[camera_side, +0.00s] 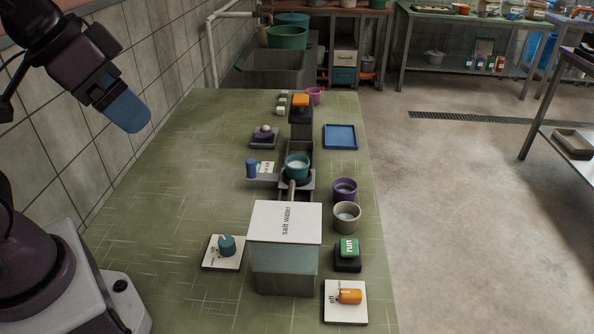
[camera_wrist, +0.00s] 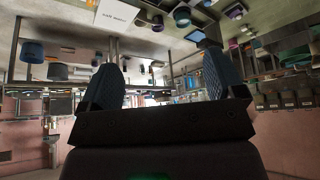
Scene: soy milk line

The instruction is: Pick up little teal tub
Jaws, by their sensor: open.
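My gripper (camera_side: 125,110) is high at the upper left, well away from the tub and above the table. In the wrist view my gripper (camera_wrist: 163,75) shows its two blue fingers spread wide with nothing between them. I cannot pick out the teal tub for certain in the wrist view.
The salt water tank (camera_side: 285,250) stands in front of the tub. A purple cup (camera_side: 345,190) and a beige cup (camera_side: 347,218) stand to its right. A blue tray (camera_side: 340,137) lies behind right. A blue knob (camera_side: 252,169) is close left. The table's left side is mostly clear.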

